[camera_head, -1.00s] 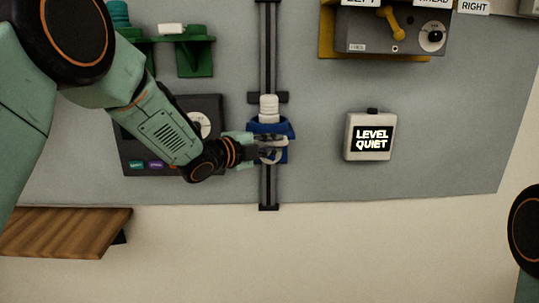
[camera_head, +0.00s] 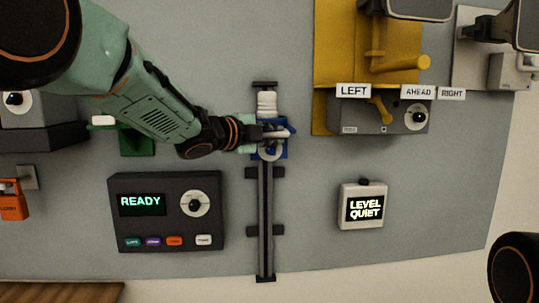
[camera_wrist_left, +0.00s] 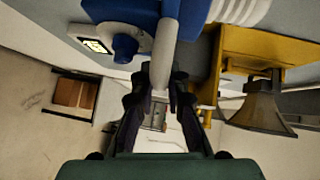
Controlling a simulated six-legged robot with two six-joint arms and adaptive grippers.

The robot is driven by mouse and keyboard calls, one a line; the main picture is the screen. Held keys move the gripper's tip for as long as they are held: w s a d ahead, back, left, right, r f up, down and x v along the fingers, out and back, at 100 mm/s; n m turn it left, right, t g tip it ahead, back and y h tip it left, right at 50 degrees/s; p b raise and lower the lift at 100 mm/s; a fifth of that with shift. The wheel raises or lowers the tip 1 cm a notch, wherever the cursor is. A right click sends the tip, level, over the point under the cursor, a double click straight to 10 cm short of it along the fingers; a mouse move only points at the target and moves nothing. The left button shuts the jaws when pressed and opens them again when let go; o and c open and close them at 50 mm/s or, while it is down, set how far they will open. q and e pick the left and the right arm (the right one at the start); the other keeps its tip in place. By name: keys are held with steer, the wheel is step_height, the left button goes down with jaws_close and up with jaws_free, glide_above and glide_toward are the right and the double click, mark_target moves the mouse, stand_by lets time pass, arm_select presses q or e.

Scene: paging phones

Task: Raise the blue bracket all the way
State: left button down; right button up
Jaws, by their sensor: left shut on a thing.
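The blue bracket (camera_head: 282,152) sits on the dark vertical rail (camera_head: 265,215), close to the rail's top end. A white ribbed piece (camera_head: 267,103) stands just above it, reaching nearly to the top end stop. My left gripper (camera_head: 274,133) is shut on the bracket's pale grey handle bar, in front of the bracket, and partly hides it. In the left wrist view the pale bar (camera_wrist_left: 166,45) runs between the fingers (camera_wrist_left: 153,85), with blue bracket parts (camera_wrist_left: 193,18) beside it. My right gripper is out of view.
A dark panel reading READY (camera_head: 165,235) is left of the rail. A LEVEL QUIET box (camera_head: 362,205) is to the right. A yellow bracket (camera_head: 325,60) and lever box (camera_head: 350,115) are upper right. A wooden shelf (camera_head: 60,292) is lower left.

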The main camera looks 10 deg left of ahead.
mark_target(272, 122)
arm_select(q)
step_height(272, 122, up, 2)
steer(key=shift+r, duration=0.5)
steer(key=c, duration=1.3)
jaws_free()
steer(key=shift+c, duration=0.2)
steer(key=shift+s, duration=0.1)
steer(key=shift+s+a+f, duration=0.1)
steer(key=shift+a+f, duration=0.05)
steer(key=shift+f, duration=0.05)
steer(key=v, duration=1.1)
steer(key=shift+s, duration=0.35)
